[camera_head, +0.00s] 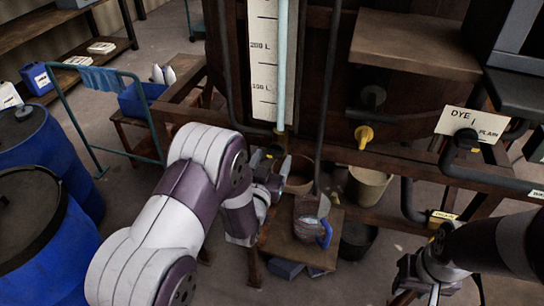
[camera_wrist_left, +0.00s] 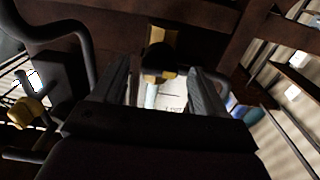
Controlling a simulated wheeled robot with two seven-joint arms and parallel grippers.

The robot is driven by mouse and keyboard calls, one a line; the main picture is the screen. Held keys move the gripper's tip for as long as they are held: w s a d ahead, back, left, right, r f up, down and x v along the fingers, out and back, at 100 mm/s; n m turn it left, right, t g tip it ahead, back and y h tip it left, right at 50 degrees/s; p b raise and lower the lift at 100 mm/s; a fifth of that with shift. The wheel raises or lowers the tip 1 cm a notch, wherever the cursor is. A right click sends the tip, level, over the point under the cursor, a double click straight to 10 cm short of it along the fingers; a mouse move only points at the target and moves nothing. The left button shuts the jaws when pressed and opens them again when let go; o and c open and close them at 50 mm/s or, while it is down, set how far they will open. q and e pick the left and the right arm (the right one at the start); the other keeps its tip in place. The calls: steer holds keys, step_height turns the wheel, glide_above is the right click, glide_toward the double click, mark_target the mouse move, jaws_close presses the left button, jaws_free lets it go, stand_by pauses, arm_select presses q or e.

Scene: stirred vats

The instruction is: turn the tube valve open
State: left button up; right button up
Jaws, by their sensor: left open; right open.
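The level tube (camera_head: 283,60) is pale blue and runs down a white scale board marked 100 L and 200 L. The tube valve is dark with brass-yellow parts at the tube's foot; the left wrist view shows it (camera_wrist_left: 157,62) between my left gripper's fingers. My left gripper (camera_head: 274,165) is open just below the tube's foot, and it partly hides the valve in the head view. Its fingers also show in the left wrist view (camera_wrist_left: 156,85), one on either side of the valve; contact cannot be told. My right gripper (camera_head: 424,280) is low at the right, away from the tube, open.
A yellow tap (camera_head: 364,136) sits right of the tube. A low wooden stand (camera_head: 290,246) holds a jug (camera_head: 308,222). A pale bucket (camera_head: 369,186) stands behind. Blue drums (camera_head: 40,155) are at the left. Dark pipes run at the right.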

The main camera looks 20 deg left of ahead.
arm_select(q)
steer(key=shift+w, duration=0.2)
steer(key=c, duration=1.1)
steer(key=shift+o, duration=0.2)
steer(key=shift+f+n+b, duration=0.15)
steer(key=shift+n+b, duration=7.25)
steer(key=shift+n, duration=1.6)
